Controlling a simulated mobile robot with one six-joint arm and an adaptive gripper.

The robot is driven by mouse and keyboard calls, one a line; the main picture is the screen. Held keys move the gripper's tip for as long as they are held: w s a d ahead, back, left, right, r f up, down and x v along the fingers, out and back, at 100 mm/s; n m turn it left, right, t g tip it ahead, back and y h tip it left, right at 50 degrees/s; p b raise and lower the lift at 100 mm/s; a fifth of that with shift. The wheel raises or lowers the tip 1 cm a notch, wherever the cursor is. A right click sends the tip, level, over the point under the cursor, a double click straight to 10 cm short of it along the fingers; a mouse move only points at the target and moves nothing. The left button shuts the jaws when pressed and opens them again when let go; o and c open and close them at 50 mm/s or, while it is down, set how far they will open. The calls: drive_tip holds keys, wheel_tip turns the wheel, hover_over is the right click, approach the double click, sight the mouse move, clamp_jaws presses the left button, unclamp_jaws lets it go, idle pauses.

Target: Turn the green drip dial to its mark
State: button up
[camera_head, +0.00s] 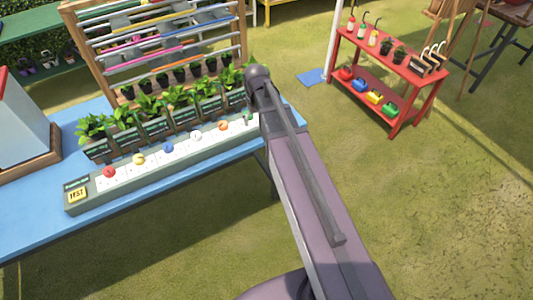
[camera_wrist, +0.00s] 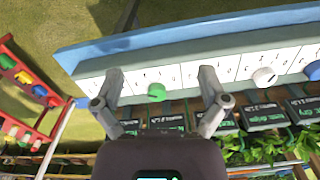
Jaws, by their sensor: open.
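The green drip dial (camera_head: 247,117) sits at the right end of a long grey and white control strip (camera_head: 75,205) on the blue table, partly beside my arm. In the wrist view the green dial (camera_wrist: 156,92) lies between the two fingers of my gripper (camera_wrist: 161,76), with clear space on both sides. My gripper is open and holds nothing. The white panel behind the dial has small dark marks, too small to read. I cannot tell where the dial points. My gripper's fingers are hidden behind my arm in the head view.
Other dials, including a red dial (camera_head: 109,172) and a blue dial (camera_head: 167,148), line the strip. Potted plants (camera_head: 150,105) with dark labels stand close behind it. A red shelf (camera_head: 385,75) stands apart on the grass.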

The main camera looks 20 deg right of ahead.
drive_tip(key=s+f+m+b, duration=0.1)
drive_tip(key=s+f+b, duration=0.1)
drive_tip(key=s, duration=1)
drive_tip(key=shift+s+f+b, duration=0.3)
drive_tip(key=shift+f, duration=0.1)
idle(1.2)
